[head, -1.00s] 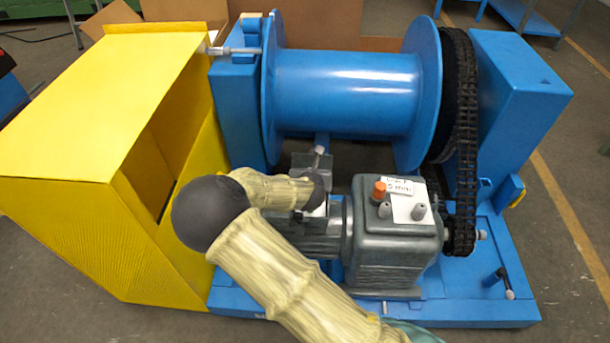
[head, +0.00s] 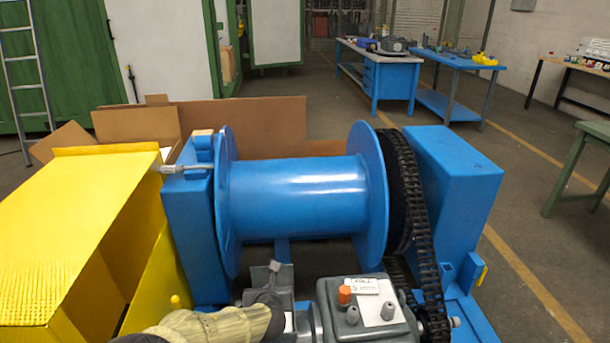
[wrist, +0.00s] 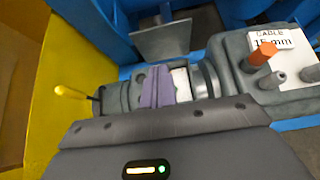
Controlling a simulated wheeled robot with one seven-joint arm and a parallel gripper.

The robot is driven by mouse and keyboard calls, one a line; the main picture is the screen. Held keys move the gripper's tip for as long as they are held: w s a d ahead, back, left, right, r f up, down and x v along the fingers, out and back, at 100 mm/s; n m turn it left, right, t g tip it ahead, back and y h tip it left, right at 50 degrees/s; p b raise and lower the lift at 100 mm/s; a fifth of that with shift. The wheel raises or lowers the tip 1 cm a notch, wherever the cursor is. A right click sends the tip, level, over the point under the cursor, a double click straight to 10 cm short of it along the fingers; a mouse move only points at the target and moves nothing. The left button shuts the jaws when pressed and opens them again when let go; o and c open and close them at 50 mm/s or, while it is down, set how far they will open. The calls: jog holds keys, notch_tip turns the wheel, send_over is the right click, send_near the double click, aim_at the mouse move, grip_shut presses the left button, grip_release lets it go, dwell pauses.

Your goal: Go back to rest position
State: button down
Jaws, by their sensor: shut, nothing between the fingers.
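My gripper (wrist: 158,86) shows in the wrist view with its purple-grey fingers together and empty, in front of the grey motor. In the head view my arm, in its pale yellow sleeve, enters at the bottom edge, and its dark wrist end is beside the motor's left side. The grey motor and gearbox (head: 365,312) carries an orange cap and a white cable label. It also shows at the right in the wrist view (wrist: 285,95). The blue winch drum (head: 300,195) stands behind it, with a black chain (head: 415,190) on its right.
A yellow guard (head: 60,240) stands close on the left. A blue housing (head: 455,190) is at the right of the chain. A yellow-tipped lever (wrist: 72,92) is near my gripper. Cardboard (head: 250,120) lies behind the drum. Open floor is at the right, with blue workbenches (head: 385,80) beyond.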

jog(key=s+d+r+m+g+h, duration=0.1)
jog(key=s+d+m+g, duration=0.25)
jog(key=d+m, duration=0.9)
jog(key=s+d+r+m+g+h, duration=0.1)
jog(key=s+d+m+g+h, duration=0.2)
jog(key=d+m, duration=0.9)
jog(key=s+d+r+m+g+y, duration=0.1)
jog(key=s+d+r+m, duration=0.3)
jog(key=m, duration=0.3)
jog(key=s+d+r+m+g+y, duration=0.1)
jog(key=s+r+m, duration=0.2)
jog(key=s+m, duration=0.4)
notch_tip(320, 180, up, 17)
jog(key=p, duration=1.6)
jog(key=shift+f, duration=0.2)
jog(key=shift+w+n+t, duration=0.1)
jog(key=shift+n+t, duration=0.15)
jog(key=shift+w+a, duration=0.1)
jog(key=shift+a, duration=0.05)
